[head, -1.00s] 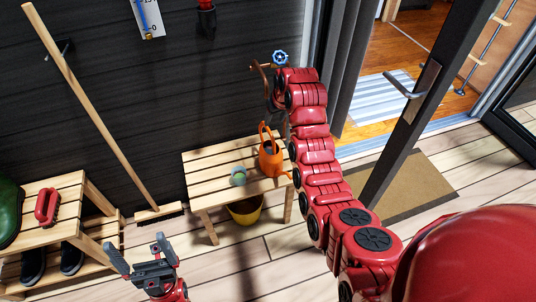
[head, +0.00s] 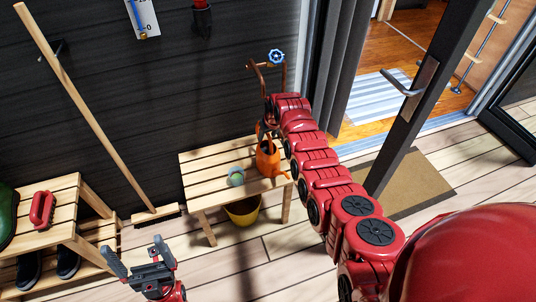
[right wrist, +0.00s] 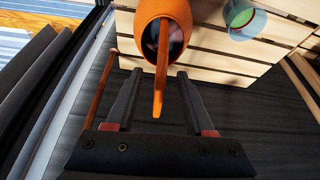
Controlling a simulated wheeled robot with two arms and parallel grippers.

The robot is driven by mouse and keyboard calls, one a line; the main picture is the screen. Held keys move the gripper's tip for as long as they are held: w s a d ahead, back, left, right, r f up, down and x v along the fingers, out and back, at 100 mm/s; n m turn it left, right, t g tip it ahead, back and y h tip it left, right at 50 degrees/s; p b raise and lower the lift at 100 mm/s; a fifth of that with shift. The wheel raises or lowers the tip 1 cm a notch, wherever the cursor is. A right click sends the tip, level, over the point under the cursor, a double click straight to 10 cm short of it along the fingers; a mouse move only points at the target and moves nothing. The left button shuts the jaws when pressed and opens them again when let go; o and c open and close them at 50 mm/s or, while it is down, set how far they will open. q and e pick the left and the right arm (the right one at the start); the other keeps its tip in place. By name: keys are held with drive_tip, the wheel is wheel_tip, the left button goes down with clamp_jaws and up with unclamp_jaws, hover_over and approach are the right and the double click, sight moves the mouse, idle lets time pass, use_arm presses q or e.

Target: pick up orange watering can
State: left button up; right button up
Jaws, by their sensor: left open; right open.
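The orange watering can (head: 267,160) stands on the slatted wooden bench (head: 212,164) in the head view, its spout pointing to the lower right. My right arm reaches down from the right, and its gripper (head: 266,128) is at the can's upper part, mostly hidden behind the arm. In the right wrist view, my right gripper (right wrist: 155,90) is open, and the can's handle (right wrist: 158,90) extends between its two fingers without visible contact. My left gripper (head: 150,262) is open and empty at the lower left of the head view, away from the bench.
A greenish round object (head: 236,176) sits on the bench left of the can. A yellow bucket (head: 242,211) is under the bench. A pipe with a blue valve (head: 276,56) is on the wall behind. A broom (head: 95,115) leans at left; an open door (head: 420,90) stands at right.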

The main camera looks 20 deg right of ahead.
drive_tip(key=shift+b+x, duration=0.95)
drive_tip(key=shift+x, duration=0.4)
clamp_jaws()
idle(0.6)
